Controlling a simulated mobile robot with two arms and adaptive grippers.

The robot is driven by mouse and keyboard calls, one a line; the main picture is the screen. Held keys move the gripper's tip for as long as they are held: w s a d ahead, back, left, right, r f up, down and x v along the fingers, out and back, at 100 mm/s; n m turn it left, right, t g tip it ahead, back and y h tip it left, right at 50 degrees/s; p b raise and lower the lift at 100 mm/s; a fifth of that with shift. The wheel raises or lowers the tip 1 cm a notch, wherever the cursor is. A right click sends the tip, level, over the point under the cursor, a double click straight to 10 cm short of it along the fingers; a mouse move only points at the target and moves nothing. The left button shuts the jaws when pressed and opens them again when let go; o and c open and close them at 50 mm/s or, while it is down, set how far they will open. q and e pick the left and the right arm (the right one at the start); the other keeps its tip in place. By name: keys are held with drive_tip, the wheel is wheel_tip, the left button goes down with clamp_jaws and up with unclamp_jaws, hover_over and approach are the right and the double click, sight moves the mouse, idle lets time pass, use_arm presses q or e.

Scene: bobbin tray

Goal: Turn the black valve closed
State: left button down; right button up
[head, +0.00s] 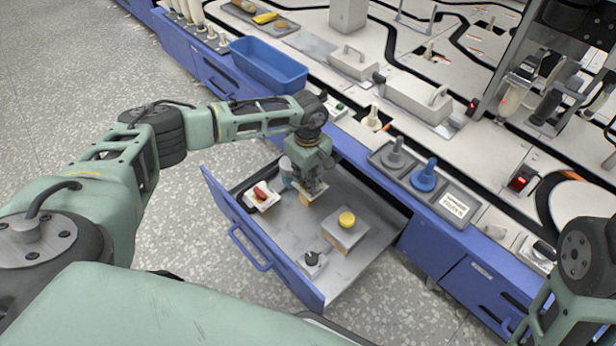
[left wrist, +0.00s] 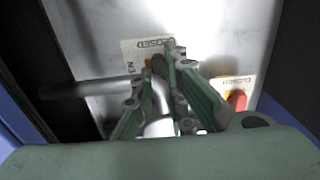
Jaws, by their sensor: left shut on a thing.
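My left gripper (head: 313,190) reaches down into the open blue drawer and is shut on a valve handle, mostly hidden by the fingers. I cannot clearly tell the held handle's colour; a dark bit and a yellowish bit show by the fingertips. A black knob (head: 312,257) on a pale plate stands apart, near the drawer's front right. A red handle (head: 262,192) on a white plate sits left of the gripper; it also shows in the left wrist view (left wrist: 236,100). My right gripper is out of view.
The drawer (head: 262,255) is pulled out, with a yellow round knob (head: 346,218) on a pale block inside. Its walls surround the gripper. Above stands the bench with a blue bin (head: 268,66), a grey knob (head: 396,150) and a blue knob (head: 425,175).

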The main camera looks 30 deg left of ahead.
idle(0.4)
use_arm(q)
drive_tip(key=c, duration=1.8)
unclamp_jaws()
drive_tip(key=shift+o, duration=0.2)
wheel_tip(320, 180, up, 12)
